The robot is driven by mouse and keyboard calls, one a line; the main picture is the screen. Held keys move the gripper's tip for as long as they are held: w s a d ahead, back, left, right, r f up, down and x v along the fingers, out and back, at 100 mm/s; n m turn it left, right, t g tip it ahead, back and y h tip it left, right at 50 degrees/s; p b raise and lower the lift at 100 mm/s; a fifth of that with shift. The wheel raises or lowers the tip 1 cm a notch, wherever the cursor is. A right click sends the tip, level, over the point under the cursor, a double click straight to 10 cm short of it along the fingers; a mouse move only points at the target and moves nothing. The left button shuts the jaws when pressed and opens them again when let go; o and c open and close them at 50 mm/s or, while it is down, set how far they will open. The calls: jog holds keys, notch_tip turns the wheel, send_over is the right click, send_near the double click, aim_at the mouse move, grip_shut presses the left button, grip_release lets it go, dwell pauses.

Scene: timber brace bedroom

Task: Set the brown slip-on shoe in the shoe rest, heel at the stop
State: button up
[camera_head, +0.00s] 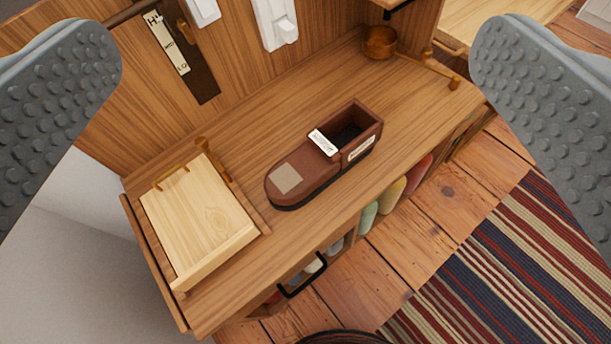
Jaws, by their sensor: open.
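The brown slip-on shoe (318,161) lies on the wooden bench top (345,105), with its open heel end toward the upper right and its toe toward the lower left. It has a tan patch on the toe and white labels near the opening. A pale wooden tray-like piece (200,215) with a raised front edge sits at the left end of the bench; it looks like the shoe rest. My gripper (298,100) is open, its two grey studded fingers at the left and right edges of the view. Nothing is between them at close range; the shoe is farther off.
A small wooden bowl (380,42) and a wooden peg rail (432,68) are at the back right. White fittings (275,22) are on the back panel. Coloured items (392,196) show below the bench's front edge, beside a black handle (303,277). A striped rug (500,260) covers the floor.

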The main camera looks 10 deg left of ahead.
jog(key=w+f+m+g, duration=0.4)
jog(key=w+f+g, duration=0.3)
jog(key=w+f, duration=0.45)
jog(key=m+g, duration=0.5)
jog(key=g, duration=0.3)
send_over(318, 153)
notch_tip(318, 153, down, 12)
notch_tip(318, 153, down, 12)
jog(key=shift+s+a, duration=0.15)
jog(key=shift+w+f, duration=0.2)
jog(key=shift+f, duration=2.4)
jog(key=c, duration=1.4)
